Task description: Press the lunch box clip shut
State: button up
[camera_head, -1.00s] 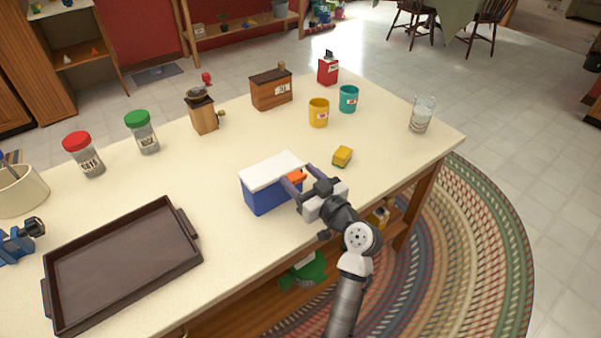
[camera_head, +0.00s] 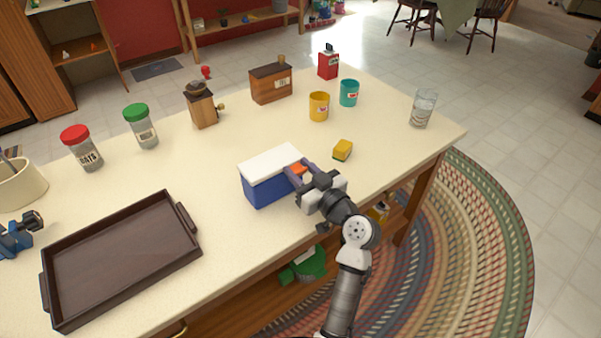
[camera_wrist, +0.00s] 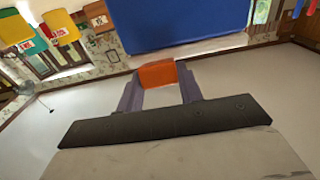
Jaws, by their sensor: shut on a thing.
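The lunch box (camera_head: 266,189) is a blue box with a white lid (camera_head: 270,163), standing on the table. The lid lies flat on the box. The orange clip (camera_head: 298,168) is on its right side and also shows in the wrist view (camera_wrist: 158,74), between my fingertips. My gripper (camera_head: 300,170) is at that side of the box, its two purple fingers on either side of the clip and shut on it. The blue box wall (camera_wrist: 180,22) fills the top middle of the wrist view. Whether the clip is latched cannot be told.
A yellow sponge (camera_head: 342,150) lies to the right of the box. Yellow (camera_head: 319,106) and teal (camera_head: 349,92) cups and a glass (camera_head: 423,108) stand farther back. A dark tray (camera_head: 70,309) lies at left front.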

jog(key=f+b, duration=0.1)
jog(key=b, duration=0.2)
jog(key=shift+t+y, duration=0.3)
jog(key=shift+t, duration=0.1)
jog(key=shift+r+b, duration=0.2)
jog(key=shift+b, duration=0.4)
jog(key=shift+s+r, duration=0.1)
jog(key=shift+r, duration=0.05)
jog(key=o, duration=1)
jog(key=b+v, duration=0.4)
jog(key=v, duration=0.9)
jog(key=shift+s+d+f, duration=0.2)
jog(key=shift+s+d, duration=0.05)
jog(key=shift+d, duration=0.05)
jog(key=shift+c, duration=0.5)
